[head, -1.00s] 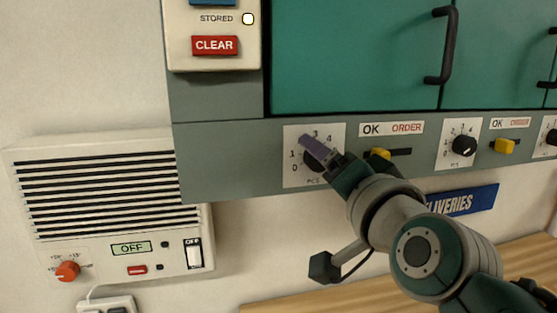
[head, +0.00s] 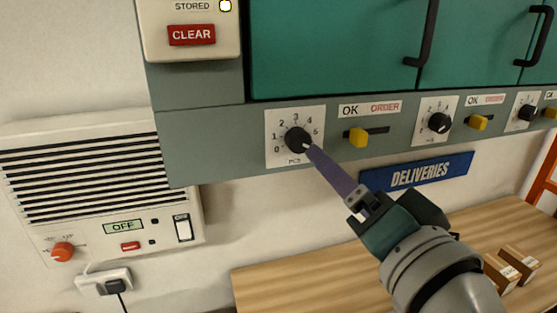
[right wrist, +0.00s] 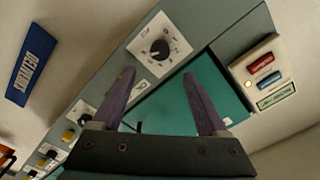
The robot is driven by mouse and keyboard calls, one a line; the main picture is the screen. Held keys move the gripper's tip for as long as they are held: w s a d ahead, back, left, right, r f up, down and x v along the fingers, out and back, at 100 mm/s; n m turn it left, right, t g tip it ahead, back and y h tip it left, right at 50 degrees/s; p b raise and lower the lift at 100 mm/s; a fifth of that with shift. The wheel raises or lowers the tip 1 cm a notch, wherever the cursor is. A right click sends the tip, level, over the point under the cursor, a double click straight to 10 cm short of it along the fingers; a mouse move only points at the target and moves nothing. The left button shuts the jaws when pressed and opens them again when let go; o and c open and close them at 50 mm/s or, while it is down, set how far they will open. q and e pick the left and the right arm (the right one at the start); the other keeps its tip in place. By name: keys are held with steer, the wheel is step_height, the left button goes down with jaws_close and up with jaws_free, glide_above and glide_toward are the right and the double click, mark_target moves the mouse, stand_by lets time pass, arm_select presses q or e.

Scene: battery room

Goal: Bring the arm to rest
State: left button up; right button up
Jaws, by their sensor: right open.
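My right gripper (head: 335,178) is below and to the right of the leftmost black dial (head: 298,140) on the grey panel strip in the head view. Its purple fingers overlap the dial's lower right edge in that picture. In the right wrist view my right gripper (right wrist: 160,95) has its two purple fingers spread apart with nothing between them. The dial (right wrist: 160,50) shows beyond the fingertips there, clear of both. My left gripper is not in view.
A grey panel strip (head: 220,150) runs under green cabinet doors (head: 335,50) with black handles. A yellow slider (head: 358,138) sits right of the dial. A wooden table (head: 300,285) lies below, with small brown boxes (head: 500,270) at right. A white vented unit (head: 90,180) hangs at left.

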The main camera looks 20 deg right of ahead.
steer(key=s+d+n+g+p, duration=0.1)
steer(key=s+n+g+p, duration=0.3)
steer(key=s+g, duration=0.3)
steer(key=s+d+f+n+g+p, duration=0.1)
steer(key=s+n+g+p, duration=0.3)
steer(key=s, duration=1.1)
steer(key=n+g, duration=0.3)
steer(key=shift+s+d+f+p, duration=0.15)
steer(key=shift+d+f+p, duration=0.15)
steer(key=shift+p, duration=0.1)
